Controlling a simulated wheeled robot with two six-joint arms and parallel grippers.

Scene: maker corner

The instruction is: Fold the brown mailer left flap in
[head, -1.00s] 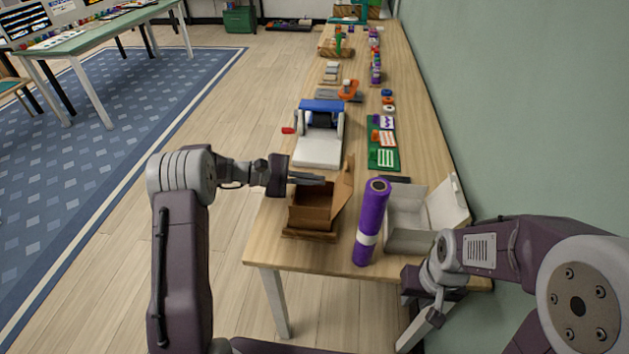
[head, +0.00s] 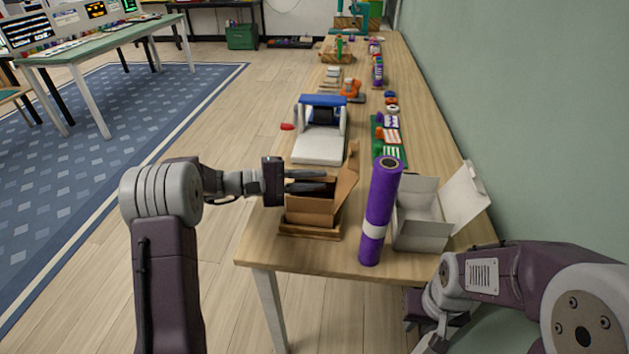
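The brown mailer (head: 311,208) stands open near the front end of the long wooden table. Its right flap (head: 346,187) leans up and outward, and its front flap (head: 309,231) lies low at the table. The left flap is hard to make out behind my gripper. My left gripper (head: 322,181) reaches in from the left, its fingers over the mailer's left side and opening. A narrow gap shows between the fingers, and I see nothing held. My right gripper (head: 434,335) is low at the right, beyond the table's front edge; its fingers are not clear.
A tall purple roll (head: 381,205) with a white band stands just right of the mailer. An open white box (head: 422,234) is beyond it near the wall. A blue and white machine (head: 319,150) stands behind the mailer.

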